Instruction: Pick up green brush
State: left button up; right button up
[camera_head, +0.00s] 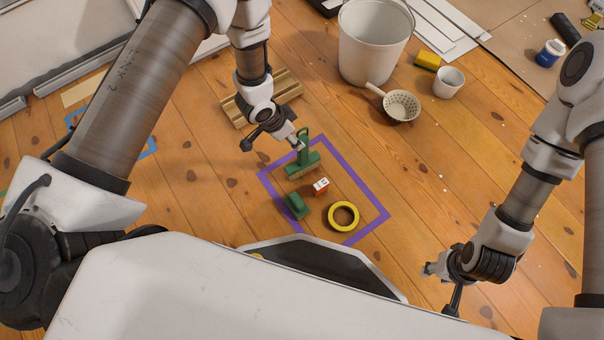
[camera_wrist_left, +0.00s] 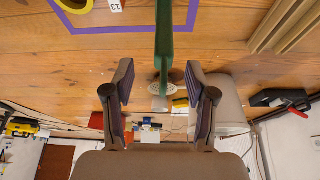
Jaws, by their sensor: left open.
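The green brush (camera_head: 302,158) stands bristles down on the wood floor, its handle pointing up, inside the purple taped outline (camera_head: 374,193). My left gripper (camera_head: 272,140) is open beside the upper part of the handle. In the left wrist view, the green brush (camera_wrist_left: 164,45) reaches from the top edge into the space between the two spread fingers of my left gripper (camera_wrist_left: 157,73); contact is not visible. My right gripper (camera_head: 440,288) is open and empty over the floor at the lower right, away from the brush.
Inside the outline are a green block (camera_head: 297,206), a small red and white box (camera_head: 321,186) and a yellow tape roll (camera_head: 343,216). A wooden slatted piece (camera_head: 286,85) lies behind. A white bucket (camera_head: 372,40), strainer (camera_head: 401,106) and cup (camera_head: 448,82) stand farther back.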

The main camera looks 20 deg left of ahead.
aim_at(300, 138)
pick_arm(q)
jog(key=b+x, duration=0.1)
jog(key=x, duration=0.1)
jog(key=b+x, duration=0.2)
jog(key=x, duration=0.1)
jog(key=w+b+x, duration=0.1)
jog(key=x, duration=0.2)
jog(key=shift+b, duration=0.3)
jog(key=shift+r, duration=0.15)
grip_shut()
